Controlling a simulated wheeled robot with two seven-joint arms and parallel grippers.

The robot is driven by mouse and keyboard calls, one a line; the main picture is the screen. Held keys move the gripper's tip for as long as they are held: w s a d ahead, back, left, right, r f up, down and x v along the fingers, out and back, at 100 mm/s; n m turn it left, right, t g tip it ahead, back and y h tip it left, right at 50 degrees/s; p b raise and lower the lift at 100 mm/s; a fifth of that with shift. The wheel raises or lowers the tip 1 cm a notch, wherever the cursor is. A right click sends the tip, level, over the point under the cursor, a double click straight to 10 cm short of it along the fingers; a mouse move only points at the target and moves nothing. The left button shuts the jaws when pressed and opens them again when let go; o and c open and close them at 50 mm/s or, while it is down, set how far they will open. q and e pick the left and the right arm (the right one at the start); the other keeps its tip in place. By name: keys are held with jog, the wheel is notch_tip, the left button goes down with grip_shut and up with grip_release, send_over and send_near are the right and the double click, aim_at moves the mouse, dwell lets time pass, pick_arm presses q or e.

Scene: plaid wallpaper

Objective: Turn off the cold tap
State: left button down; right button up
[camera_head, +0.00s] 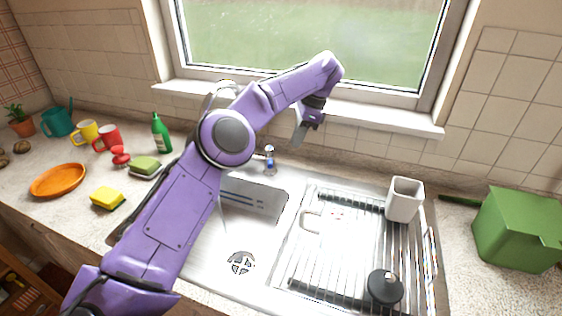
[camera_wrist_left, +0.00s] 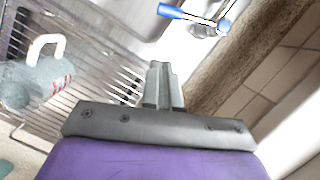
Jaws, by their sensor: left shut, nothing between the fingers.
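The cold tap (camera_head: 270,160) is a small chrome tap with a blue mark, at the back edge of the sink. In the left wrist view its blue lever (camera_wrist_left: 172,11) and chrome body (camera_wrist_left: 205,30) show at the top edge, partly cut off. My left gripper (camera_head: 299,138) hangs up and to the right of the tap in the head view, apart from it. In the wrist view its fingers (camera_wrist_left: 161,82) are together and empty, with the tap beyond their tips. My purple left arm hides part of the sink and the spout area. My right gripper is not in view.
A wire dish rack (camera_head: 300,262) right of the basin holds a clear jug (camera_wrist_left: 38,80), a white cup (camera_head: 404,199) and a black lid (camera_head: 385,287). A green box (camera_head: 520,229) stands right. A green bottle (camera_head: 161,134) and sponges stand left. The window sill (camera_head: 380,118) is behind.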

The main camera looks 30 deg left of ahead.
aim_at(269, 162)
pick_arm(q)
jog(key=s+a+f+m+b, duration=0.1)
jog(key=a+f, duration=0.1)
jog(key=s+a+f+m+b, duration=0.1)
jog(key=s+a+f, duration=0.1)
jog(key=s+a+f+m+b, duration=0.1)
jog(key=s+a+f+b, duration=0.1)
jog(key=shift+a+f+m+t, duration=0.2)
jog(key=shift+f+m+t, duration=0.1)
jog(key=shift+f+t, duration=0.1)
jog(key=shift+s+a+r+b, duration=0.1)
jog(key=shift+s+a+b, duration=0.15)
jog(key=shift+b, duration=0.1)
jog(key=shift+a+r, duration=0.1)
jog(key=shift+r, duration=0.15)
